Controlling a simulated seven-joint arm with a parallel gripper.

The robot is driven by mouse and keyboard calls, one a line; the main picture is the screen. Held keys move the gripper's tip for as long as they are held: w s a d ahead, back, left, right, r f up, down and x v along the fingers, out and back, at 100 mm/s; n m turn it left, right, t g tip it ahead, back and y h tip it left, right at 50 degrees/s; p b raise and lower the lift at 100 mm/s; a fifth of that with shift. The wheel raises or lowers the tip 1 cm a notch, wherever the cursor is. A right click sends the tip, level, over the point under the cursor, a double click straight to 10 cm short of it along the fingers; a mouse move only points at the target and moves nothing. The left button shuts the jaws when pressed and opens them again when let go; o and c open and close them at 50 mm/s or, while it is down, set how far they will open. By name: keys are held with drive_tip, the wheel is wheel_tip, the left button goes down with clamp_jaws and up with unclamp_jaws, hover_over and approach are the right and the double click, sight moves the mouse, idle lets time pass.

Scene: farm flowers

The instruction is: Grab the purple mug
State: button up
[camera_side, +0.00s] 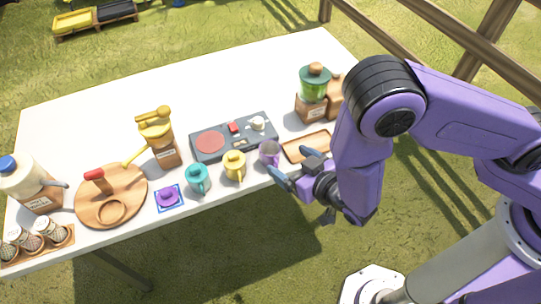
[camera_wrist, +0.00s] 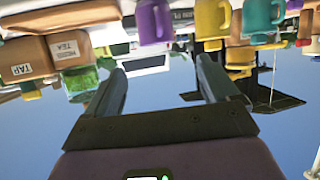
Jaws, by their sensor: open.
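The purple mug (camera_side: 268,153) stands on the white table near its front edge, just right of the yellow mug (camera_side: 235,166). My gripper (camera_side: 297,166) is open and empty, to the right of the purple mug, with its fingers pointing toward it. In the wrist view, which looks upside down, the purple mug (camera_wrist: 153,22) shows at the top, beyond the gap between my open fingers (camera_wrist: 160,68). The fingers appear apart from the mug. A teal mug (camera_side: 198,178) stands left of the yellow one.
A wooden tray (camera_side: 306,146) lies close behind my gripper. A dark stove panel (camera_side: 213,151) lies behind the mugs. A green-topped jar (camera_side: 313,88) stands at the back right. A purple item on a blue coaster (camera_side: 168,198) sits left. The back left table is clear.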

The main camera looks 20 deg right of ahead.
approach(264, 145)
drive_tip(key=shift+w+a, duration=0.25)
drive_tip(key=shift+w, duration=0.65)
drive_tip(key=shift+f+x, duration=0.2)
drive_tip(key=shift+x, duration=1.15)
drive_tip(key=shift+f+x, duration=0.15)
drive_tip(key=shift+x, duration=1.15)
drive_tip(key=shift+s+d, duration=0.1)
drive_tip(key=shift+d, duration=0.05)
drive_tip(key=c, duration=1.1)
